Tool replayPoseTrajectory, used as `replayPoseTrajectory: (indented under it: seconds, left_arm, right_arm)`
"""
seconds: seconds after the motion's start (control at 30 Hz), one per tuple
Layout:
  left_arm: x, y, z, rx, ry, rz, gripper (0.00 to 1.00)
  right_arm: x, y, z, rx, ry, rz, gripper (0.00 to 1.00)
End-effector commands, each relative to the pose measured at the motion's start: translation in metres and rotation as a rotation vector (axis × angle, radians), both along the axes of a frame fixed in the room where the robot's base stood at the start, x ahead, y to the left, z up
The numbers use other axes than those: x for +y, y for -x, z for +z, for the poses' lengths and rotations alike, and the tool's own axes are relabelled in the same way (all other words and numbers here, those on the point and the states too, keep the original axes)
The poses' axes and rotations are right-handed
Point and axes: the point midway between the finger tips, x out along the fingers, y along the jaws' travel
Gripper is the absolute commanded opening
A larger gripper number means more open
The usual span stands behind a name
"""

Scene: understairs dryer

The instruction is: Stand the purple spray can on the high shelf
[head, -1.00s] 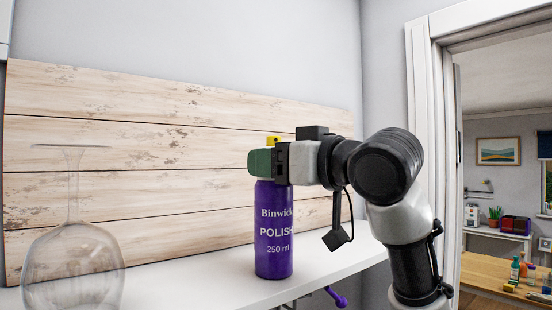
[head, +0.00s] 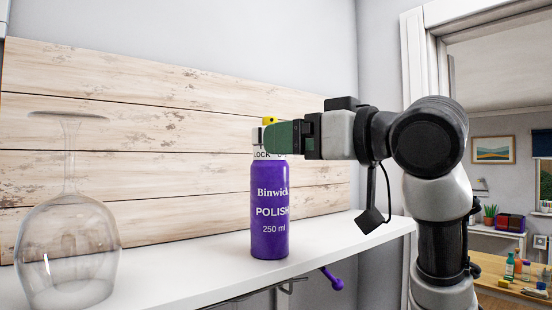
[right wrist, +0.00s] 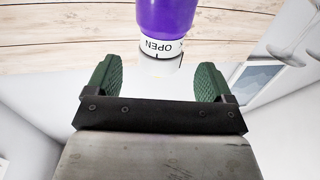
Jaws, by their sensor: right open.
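The purple spray can (head: 270,215), labelled Binwick Polish, stands upright on the white shelf (head: 190,283). Its white collar and part of a yellow top show above the purple body. My right gripper (head: 279,137) is at the height of the can's top, on its right side, and partly hides it in the head view. In the right wrist view the green fingers of my right gripper (right wrist: 158,82) are apart with nothing between them. The can (right wrist: 166,15) lies just beyond the fingertips there, its white collar facing the gripper. My left gripper is not in view.
An upside-down wine glass (head: 68,250) stands on the shelf at the left. A plank panel (head: 180,150) backs the shelf. A purple-ended hook (head: 332,280) hangs under the shelf. A door frame (head: 412,60) is at the right, with a room beyond it.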

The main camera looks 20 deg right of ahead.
Motion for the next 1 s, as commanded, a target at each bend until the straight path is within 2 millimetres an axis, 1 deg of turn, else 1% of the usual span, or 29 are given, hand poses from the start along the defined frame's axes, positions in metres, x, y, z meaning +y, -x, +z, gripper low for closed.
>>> replayPoseTrajectory:
  seconds: [0.03, 0.1, 0.23, 0.4, 0.53, 1.0]
  left_arm:
    - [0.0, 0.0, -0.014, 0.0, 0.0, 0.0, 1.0]
    - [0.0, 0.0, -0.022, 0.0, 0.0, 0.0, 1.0]
    - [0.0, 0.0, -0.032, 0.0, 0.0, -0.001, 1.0]
    - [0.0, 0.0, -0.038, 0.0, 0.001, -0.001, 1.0]
    - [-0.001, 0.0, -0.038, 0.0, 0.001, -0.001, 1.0]
    - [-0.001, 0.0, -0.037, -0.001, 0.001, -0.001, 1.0]
  right_arm:
    - [-0.007, 0.011, -0.005, -0.006, -0.001, -0.001, 0.83]
    - [-0.014, 0.024, -0.005, -0.007, -0.001, -0.001, 0.83]
    - [-0.026, 0.043, -0.004, -0.004, -0.001, -0.001, 0.83]
    - [-0.034, 0.057, -0.001, -0.001, -0.001, 0.0, 0.83]
    - [-0.036, 0.06, 0.0, 0.0, 0.0, 0.002, 0.83]
    - [-0.036, 0.059, 0.0, 0.0, 0.0, 0.001, 0.83]
